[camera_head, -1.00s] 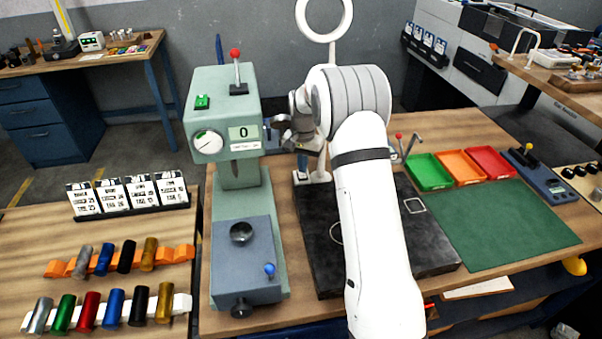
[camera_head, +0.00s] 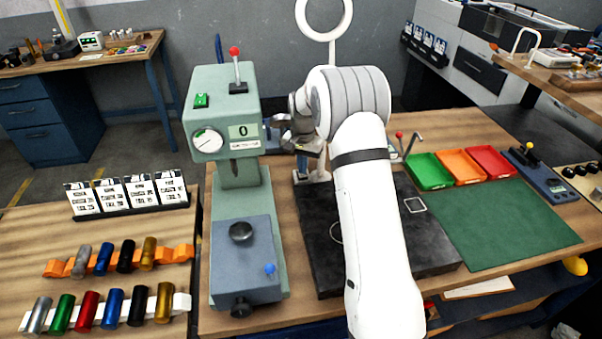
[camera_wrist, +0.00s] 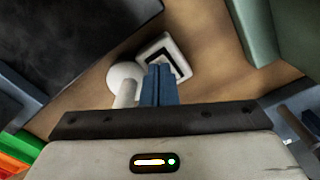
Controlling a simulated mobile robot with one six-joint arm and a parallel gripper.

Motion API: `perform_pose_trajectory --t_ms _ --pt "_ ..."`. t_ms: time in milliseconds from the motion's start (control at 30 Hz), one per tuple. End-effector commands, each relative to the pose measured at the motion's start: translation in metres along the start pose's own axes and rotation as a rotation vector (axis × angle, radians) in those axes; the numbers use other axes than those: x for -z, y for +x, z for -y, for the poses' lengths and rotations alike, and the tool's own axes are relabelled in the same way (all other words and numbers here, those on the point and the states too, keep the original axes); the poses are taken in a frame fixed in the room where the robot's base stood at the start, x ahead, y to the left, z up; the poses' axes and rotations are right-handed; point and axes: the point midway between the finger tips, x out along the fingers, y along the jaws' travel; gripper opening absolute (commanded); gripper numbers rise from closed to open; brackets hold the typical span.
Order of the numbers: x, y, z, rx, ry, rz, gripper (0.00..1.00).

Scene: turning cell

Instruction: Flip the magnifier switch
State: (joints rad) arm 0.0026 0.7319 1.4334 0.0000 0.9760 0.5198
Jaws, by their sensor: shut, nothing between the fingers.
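The magnifier has a white ring head (camera_head: 324,18) standing high behind my arm in the head view. The lower part of its white stand (camera_head: 314,176) shows just below my gripper (camera_head: 303,160). In the wrist view, a round white part of the stand (camera_wrist: 126,76) lies beside a white square plate with a dark frame (camera_wrist: 158,50), which looks like the switch. My gripper's blue fingers (camera_wrist: 158,85) are shut and empty, and their tips overlap the plate's lower edge. I cannot tell whether they touch it. My arm hides part of the stand.
The green machine (camera_head: 222,105) stands close left of my gripper. A dark slab (camera_head: 430,235) lies under my arm. Green (camera_head: 429,171), orange and red trays and a green mat (camera_head: 505,225) are at the right. Wooden tabletop shows around the stand.

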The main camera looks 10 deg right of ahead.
Motion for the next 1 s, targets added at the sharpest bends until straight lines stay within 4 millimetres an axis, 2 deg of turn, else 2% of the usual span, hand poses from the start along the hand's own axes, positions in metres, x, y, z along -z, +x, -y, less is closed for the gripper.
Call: perform_pose_trajectory --t_ms 833,1000 --pt "0.0 0.014 0.0 0.0 0.0 0.001 0.0" --pt "0.0 0.011 -0.001 -0.001 0.0 0.002 0.0"
